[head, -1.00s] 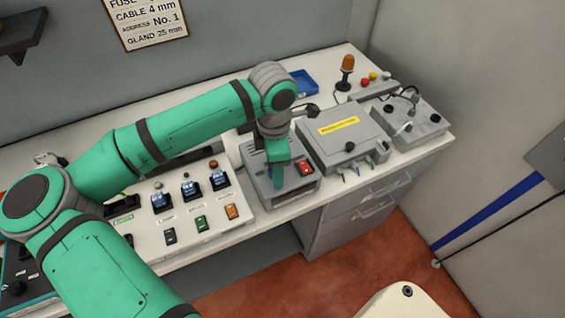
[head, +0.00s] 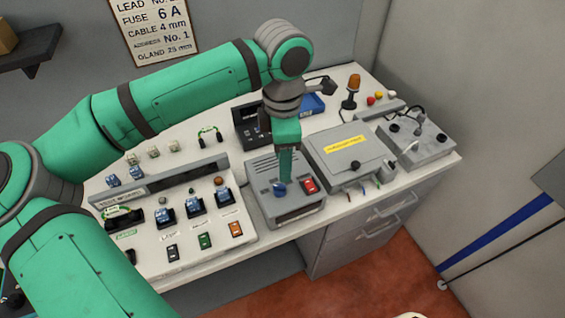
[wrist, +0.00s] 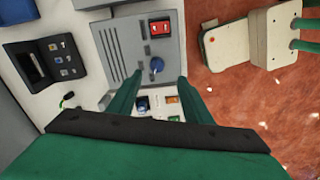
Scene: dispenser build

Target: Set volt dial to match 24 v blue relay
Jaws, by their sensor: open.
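The volt dial is a blue knob (head: 280,188) on top of a grey vented supply box (head: 262,168). It also shows in the wrist view (wrist: 157,65), with a red switch (wrist: 160,27) beside it. My gripper (head: 286,177) points down above the box, close to the dial. In the wrist view its open fingers (wrist: 160,78) stand either side of the dial, with nothing held. I cannot tell whether they touch it. Blue relays (head: 194,205) sit on the white panel left of the box, and loose blue ones (head: 112,180) lie behind. Their voltage marks are unreadable.
A grey box with a yellow label (head: 345,145) stands close right of the supply. A dark device with a screen (head: 248,124) and a blue tray (head: 312,104) are behind it. An orange beacon (head: 353,86) stands farther back. The bench's front edge is near.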

